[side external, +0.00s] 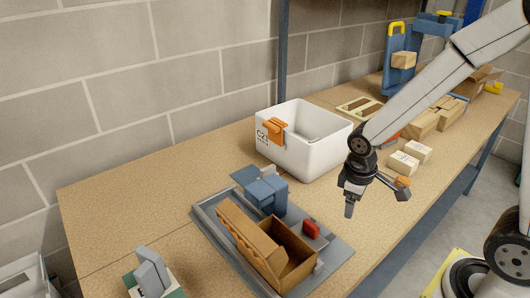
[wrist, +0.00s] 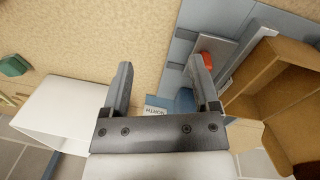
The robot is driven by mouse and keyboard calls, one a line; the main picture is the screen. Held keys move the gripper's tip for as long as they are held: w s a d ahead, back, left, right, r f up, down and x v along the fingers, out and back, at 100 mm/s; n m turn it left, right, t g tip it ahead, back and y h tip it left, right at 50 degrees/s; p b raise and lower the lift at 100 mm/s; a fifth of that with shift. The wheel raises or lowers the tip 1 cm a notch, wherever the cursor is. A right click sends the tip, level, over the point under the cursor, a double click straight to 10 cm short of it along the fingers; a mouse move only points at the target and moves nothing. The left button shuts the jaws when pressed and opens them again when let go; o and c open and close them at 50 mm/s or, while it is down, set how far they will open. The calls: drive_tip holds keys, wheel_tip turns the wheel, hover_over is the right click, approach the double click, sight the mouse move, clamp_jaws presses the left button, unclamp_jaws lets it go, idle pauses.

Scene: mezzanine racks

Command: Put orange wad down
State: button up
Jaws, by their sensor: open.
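My gripper (side external: 349,206) hangs over the bench, pointing down, to the right of the white bin. In the wrist view my gripper (wrist: 159,66) has its two fingers wide apart with nothing held between them. An orange piece (side external: 403,181) shows just behind my gripper in the side view; I cannot tell whether it rests on the bench or is the wad. Another orange piece (side external: 277,131) sits on the front rim of the white bin (side external: 302,158). No orange wad is clear in the wrist view.
An open cardboard box (side external: 262,246) stands on a grey fixture with a red block (side external: 311,229) and a blue part (side external: 265,190). Small pale boxes (side external: 402,163) and larger cartons lie farther right. Bare bench (side external: 390,232) lies in front of my gripper.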

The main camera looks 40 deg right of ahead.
drive_tip(key=a+m, duration=0.1)
drive_tip(key=s+a+r+m+t, duration=0.1)
drive_tip(key=a+r+m+t+y, duration=0.1)
drive_tip(key=shift+s, duration=0.3)
drive_tip(key=shift+f, duration=0.1)
idle(1.0)
